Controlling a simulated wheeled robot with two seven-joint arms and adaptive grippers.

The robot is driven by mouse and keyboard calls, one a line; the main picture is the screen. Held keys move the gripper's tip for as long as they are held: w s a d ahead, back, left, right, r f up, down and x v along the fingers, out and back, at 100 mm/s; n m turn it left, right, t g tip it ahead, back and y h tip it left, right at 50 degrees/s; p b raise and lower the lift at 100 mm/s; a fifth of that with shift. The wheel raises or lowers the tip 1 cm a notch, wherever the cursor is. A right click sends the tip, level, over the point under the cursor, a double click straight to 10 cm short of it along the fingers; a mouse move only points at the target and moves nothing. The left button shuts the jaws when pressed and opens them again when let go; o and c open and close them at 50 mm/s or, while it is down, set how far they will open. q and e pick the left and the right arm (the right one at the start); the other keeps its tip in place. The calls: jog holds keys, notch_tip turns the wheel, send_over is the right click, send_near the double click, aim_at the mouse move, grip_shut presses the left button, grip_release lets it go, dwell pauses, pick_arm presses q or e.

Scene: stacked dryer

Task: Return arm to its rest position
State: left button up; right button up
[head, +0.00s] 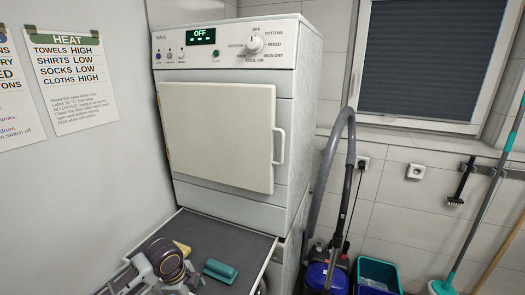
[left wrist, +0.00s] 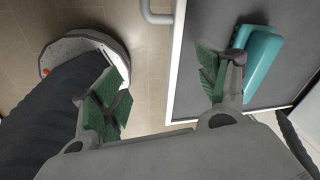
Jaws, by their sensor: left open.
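My left gripper (left wrist: 163,90) shows in the left wrist view with its two green-padded fingers spread wide and nothing between them. The gap is over the tiled floor and the shelf's edge; the right finger is close to a teal block-like object. In the head view, grey parts of my left arm show at the bottom left, by the shelf; the fingertips are not clear there. My right gripper is in neither view.
The white dryer (head: 230,135) has its door shut and its display reads OFF. The grey pull-out shelf (head: 222,240) below it holds the teal object (head: 220,270), also in the left wrist view (left wrist: 262,58). A vacuum cleaner (head: 325,277) and bucket (head: 378,272) stand right.

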pick_arm(q)
jog(key=s+d+f+n+t+h, duration=0.1)
jog(key=s+d+f+n+t, duration=0.15)
jog(key=s+d+n, duration=0.4)
jog(key=s+a+f+n+y, duration=0.1)
jog(key=s+a+n+y, duration=0.1)
jog(key=s+a+n, duration=0.65)
jog(key=s+d+f+n+g, duration=0.1)
jog(key=s+f, duration=0.1)
jog(key=f, duration=1.5)
jog(key=s+f+n+g, duration=0.1)
jog(key=s+f, duration=0.1)
jog(key=f, duration=1.4)
jog(key=s+a+f, duration=0.2)
jog(key=s+f, duration=0.8)
jog(key=s, duration=0.1)
jog(key=s+a+f+g, duration=0.1)
jog(key=s+a+f, duration=0.1)
jog(key=s+f, duration=0.8)
jog(key=shift+s+m, duration=0.3)
jog(key=shift+s, duration=0.4)
jog(key=shift+f, duration=0.1)
